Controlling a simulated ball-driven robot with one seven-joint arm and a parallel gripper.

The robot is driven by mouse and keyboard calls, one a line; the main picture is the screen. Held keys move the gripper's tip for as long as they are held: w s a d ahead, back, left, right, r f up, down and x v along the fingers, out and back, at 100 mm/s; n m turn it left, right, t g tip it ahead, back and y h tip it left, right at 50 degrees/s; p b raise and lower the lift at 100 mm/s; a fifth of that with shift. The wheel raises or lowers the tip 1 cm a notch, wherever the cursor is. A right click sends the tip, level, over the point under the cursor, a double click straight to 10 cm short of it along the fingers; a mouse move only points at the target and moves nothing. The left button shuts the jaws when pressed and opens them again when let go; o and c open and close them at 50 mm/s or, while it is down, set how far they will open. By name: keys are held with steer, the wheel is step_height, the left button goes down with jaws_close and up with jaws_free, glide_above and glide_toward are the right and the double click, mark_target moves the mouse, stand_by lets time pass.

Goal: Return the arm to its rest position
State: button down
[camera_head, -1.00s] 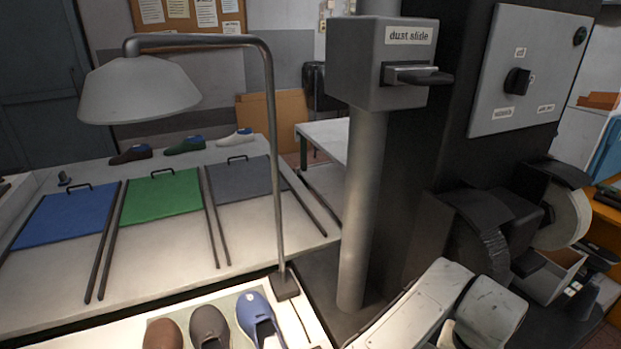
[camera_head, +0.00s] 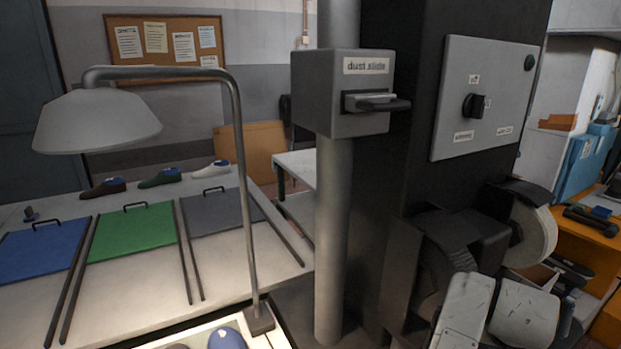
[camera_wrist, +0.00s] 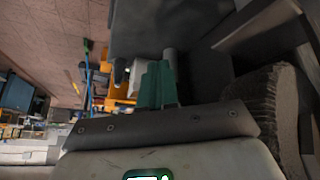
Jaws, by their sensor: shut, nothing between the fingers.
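In the wrist view my gripper (camera_wrist: 158,72) shows as two teal fingers close together, shut with nothing between them. The gripper is not in view in the head view. There, pale links of my arm (camera_head: 490,315) show at the lower right, in front of the machine's wheels. In the wrist view a dark bristly wheel (camera_wrist: 272,110) is close to the right of the gripper.
A dark machine has a "dust slide" box (camera_head: 340,95), a switch panel (camera_head: 485,100) and a pale wheel (camera_head: 535,240). A lamp (camera_head: 97,122) overhangs a bench (camera_head: 130,285) with blue, green and grey panels. An orange table (camera_head: 590,255) is at the right.

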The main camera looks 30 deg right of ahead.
steer(key=s+a+f+n+y+b, duration=0.1)
steer(key=s+a+f+n+y, duration=0.1)
steer(key=a+f, duration=0.4)
steer(key=s+a+f+n+g+y+b, duration=0.1)
steer(key=s+a+f+n, duration=0.3)
steer(key=s+a+f, duration=0.3)
steer(key=s+a+f+n+y+b, duration=0.1)
steer(key=s+a+f, duration=0.4)
steer(key=a, duration=0.5)
step_height(320, 180, down, 2)
steer(key=n+y, duration=0.1)
steer(key=n, duration=0.1)
steer(key=shift+f+n+g+y, duration=0.15)
steer(key=shift+n+g+y, duration=0.15)
steer(key=shift+g, duration=0.1)
